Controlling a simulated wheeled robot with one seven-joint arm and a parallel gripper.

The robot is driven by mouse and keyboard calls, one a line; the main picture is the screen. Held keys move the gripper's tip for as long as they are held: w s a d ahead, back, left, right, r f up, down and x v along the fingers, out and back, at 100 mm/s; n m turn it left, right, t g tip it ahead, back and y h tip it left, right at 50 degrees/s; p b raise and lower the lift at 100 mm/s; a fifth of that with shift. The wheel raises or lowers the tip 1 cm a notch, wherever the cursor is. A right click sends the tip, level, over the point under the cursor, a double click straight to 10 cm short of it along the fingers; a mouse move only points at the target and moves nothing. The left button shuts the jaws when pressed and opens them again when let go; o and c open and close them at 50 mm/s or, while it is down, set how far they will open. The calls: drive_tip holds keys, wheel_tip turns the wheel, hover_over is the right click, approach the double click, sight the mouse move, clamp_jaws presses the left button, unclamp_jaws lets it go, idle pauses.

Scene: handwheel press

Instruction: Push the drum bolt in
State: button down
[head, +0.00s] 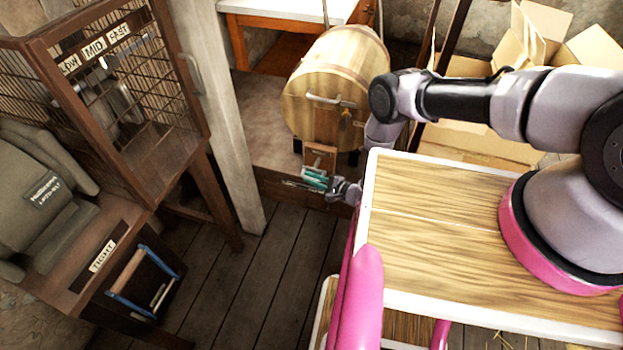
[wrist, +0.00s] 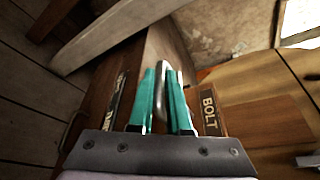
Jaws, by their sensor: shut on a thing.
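The wooden drum (head: 325,88) lies on its side in the head view, its round front end facing me. A wooden block (head: 319,153) is below its front. A plate lettered BOLT (wrist: 209,109) is just right of my fingers in the wrist view. My gripper (head: 313,178) is below the drum, and its teal fingers (wrist: 164,88) also show in the wrist view. They are shut on the bent grey metal bolt handle (wrist: 160,75). The fingers hide most of the bolt, so how far it is in cannot be told.
A dark-lettered plate (wrist: 118,98) is left of the fingers. A wire cage (head: 120,85) and grey post (head: 216,110) stand left. Open cardboard boxes (head: 535,35) are behind. The floor (head: 255,275) in front is clear.

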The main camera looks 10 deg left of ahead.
sight(316, 170)
drive_tip(key=shift+s+f, duration=0.1)
idle(0.6)
drive_tip(key=shift+w+d, duration=0.2)
drive_tip(key=shift+w, duration=1.95)
drive_tip(key=c, duration=1.2)
unclamp_jaws()
drive_tip(key=shift+o, duration=0.2)
drive_tip(key=shift+r, duration=0.2)
drive_tip(key=o, duration=0.3)
drive_tip(key=r, duration=0.5)
drive_tip(key=shift+w+a+r, duration=0.1)
drive_tip(key=shift+w+r, duration=0.1)
drive_tip(key=shift+w, duration=0.1)
drive_tip(key=shift+s+r, duration=0.2)
drive_tip(key=shift+r, duration=2)
drive_tip(key=c, duration=0.3)
